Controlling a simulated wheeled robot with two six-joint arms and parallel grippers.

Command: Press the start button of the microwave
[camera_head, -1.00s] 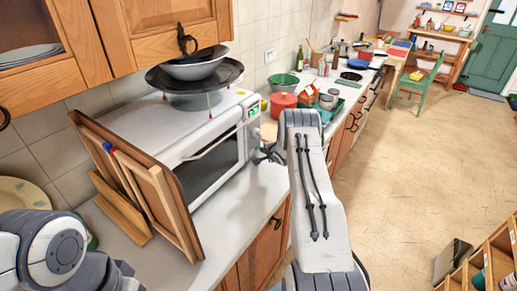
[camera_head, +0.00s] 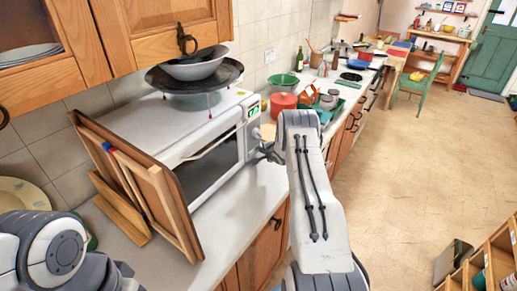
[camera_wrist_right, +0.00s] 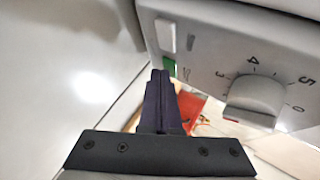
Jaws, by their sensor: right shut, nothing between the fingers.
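The white microwave (camera_head: 185,122) stands on the counter, its front facing right, with a small green display (camera_head: 253,111) on its panel. My right gripper (camera_head: 264,151) is at the lower part of that panel, partly hidden by my arm. In the right wrist view, the gripper's dark fingers (camera_wrist_right: 158,76) are shut with nothing between them. Their tips are beside the panel, close to a green button (camera_wrist_right: 168,65). A pale button (camera_wrist_right: 165,35) and a numbered grey dial (camera_wrist_right: 255,97) also show. I cannot tell whether the tips touch the panel. My left gripper is out of view.
A dark pan with a bowl (camera_head: 195,68) stands on top of the microwave. Wooden boards (camera_head: 158,195) lean in front of its left side. A red pot (camera_head: 283,103) and a green bowl (camera_head: 284,80) stand farther along the counter. The floor at right is mostly clear.

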